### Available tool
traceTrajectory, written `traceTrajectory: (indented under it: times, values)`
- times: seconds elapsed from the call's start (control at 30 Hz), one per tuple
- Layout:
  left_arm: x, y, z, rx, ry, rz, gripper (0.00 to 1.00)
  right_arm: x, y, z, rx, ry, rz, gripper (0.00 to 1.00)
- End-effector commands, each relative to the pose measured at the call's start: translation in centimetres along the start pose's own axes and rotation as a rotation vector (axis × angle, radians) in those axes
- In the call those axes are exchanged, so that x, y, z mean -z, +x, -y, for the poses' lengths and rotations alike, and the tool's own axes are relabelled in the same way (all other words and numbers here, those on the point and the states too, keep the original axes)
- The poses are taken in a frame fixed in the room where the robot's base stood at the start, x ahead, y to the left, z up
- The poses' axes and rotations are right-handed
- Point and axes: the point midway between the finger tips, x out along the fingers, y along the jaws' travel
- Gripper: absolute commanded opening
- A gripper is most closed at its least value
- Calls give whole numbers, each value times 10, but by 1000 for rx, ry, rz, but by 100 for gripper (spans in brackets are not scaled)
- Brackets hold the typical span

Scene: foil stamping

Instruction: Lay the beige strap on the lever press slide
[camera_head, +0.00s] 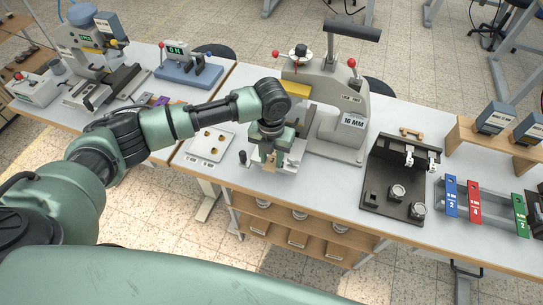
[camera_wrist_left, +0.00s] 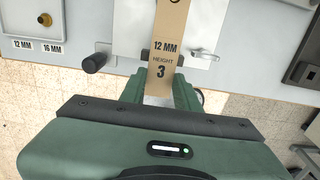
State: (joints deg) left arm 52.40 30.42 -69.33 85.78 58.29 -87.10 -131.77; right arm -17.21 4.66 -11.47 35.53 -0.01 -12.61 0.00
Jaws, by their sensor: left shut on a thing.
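My left gripper (camera_head: 268,158) is shut on the beige strap, at the front of the lever press (camera_head: 345,110). In the left wrist view the strap (camera_wrist_left: 170,28) runs straight away from between the fingers (camera_wrist_left: 160,92) and reads "12 MM HEIGHT 3". The strap extends over the pale metal press slide (camera_wrist_left: 205,35); I cannot tell whether it touches it. The slide's front (camera_head: 293,160) shows beside the gripper in the head view, partly hidden by it. The strap's far end is out of the wrist view. My right gripper is not in view.
A white tray (camera_head: 222,136) with small brass pieces lies left of the press. A black fixture (camera_head: 375,190) stands to the right, then a rack with coloured blocks (camera_head: 475,200). Another press (camera_head: 85,45) and a blue-grey device (camera_head: 190,72) stand at the left.

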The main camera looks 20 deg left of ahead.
Motion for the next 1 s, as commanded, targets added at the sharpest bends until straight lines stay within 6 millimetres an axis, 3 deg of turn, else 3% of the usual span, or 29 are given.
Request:
traceTrajectory:
  times: [0.47, 0.5, 0.57, 1.0]
  values:
    - [0, 13, 0, 0, 0, -1, 0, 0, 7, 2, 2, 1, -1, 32]
    - [0, 12, 0, 0, 0, 0, 40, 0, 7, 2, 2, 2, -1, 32]
    - [0, 12, 0, 0, 0, 0, 57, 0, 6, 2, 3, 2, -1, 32]
    - [-1, 3, 0, 2, 0, 3, 57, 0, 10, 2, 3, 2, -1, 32]
